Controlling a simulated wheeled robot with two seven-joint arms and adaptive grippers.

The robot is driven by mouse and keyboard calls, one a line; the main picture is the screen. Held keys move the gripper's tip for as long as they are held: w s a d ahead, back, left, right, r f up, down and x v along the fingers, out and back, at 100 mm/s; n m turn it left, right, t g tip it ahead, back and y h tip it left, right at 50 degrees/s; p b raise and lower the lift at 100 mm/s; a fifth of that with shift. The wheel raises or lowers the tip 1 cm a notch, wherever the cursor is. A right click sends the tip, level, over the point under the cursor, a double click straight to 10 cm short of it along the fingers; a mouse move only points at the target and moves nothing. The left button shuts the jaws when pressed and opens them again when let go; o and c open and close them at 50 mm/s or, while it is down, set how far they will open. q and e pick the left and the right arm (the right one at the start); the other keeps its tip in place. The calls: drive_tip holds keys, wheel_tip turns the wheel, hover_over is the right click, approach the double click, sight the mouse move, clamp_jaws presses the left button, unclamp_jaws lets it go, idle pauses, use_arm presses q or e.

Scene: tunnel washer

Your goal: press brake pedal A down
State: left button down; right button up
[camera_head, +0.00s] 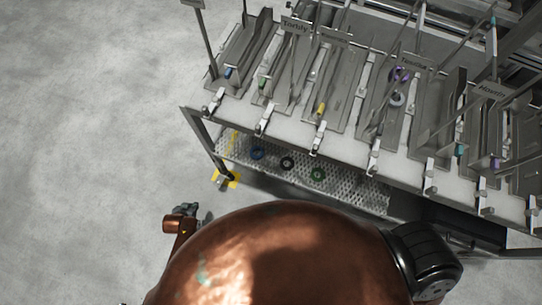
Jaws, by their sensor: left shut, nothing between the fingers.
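No part that I can surely name as brake pedal A shows in the head view. My left gripper (184,210) is at the lower left, shut and empty. It is over the bare floor, apart from the metal bench (345,140) and to the left of its lower shelf. My right gripper is not in view. My own brown body covers the bottom middle of the picture and hides the floor below it.
Grey slanted troughs (337,85) with name signs stand in a row on the bench. Small clamps line its front edge. Several coloured rings lie on a perforated lower shelf (345,188). A yellow floor mark (222,176) is by the bench leg. The floor at left is clear.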

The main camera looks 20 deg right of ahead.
sight(218, 182)
use_arm(q)
drive_tip(key=w+d+m+h+b, duration=0.2)
drive_tip(key=w+d+b, duration=0.4)
drive_tip(key=w+d, duration=0.2)
drive_tip(key=shift+w+d+r, duration=0.25)
drive_tip(key=shift+w+r, duration=0.05)
drive_tip(key=shift+r, duration=0.05)
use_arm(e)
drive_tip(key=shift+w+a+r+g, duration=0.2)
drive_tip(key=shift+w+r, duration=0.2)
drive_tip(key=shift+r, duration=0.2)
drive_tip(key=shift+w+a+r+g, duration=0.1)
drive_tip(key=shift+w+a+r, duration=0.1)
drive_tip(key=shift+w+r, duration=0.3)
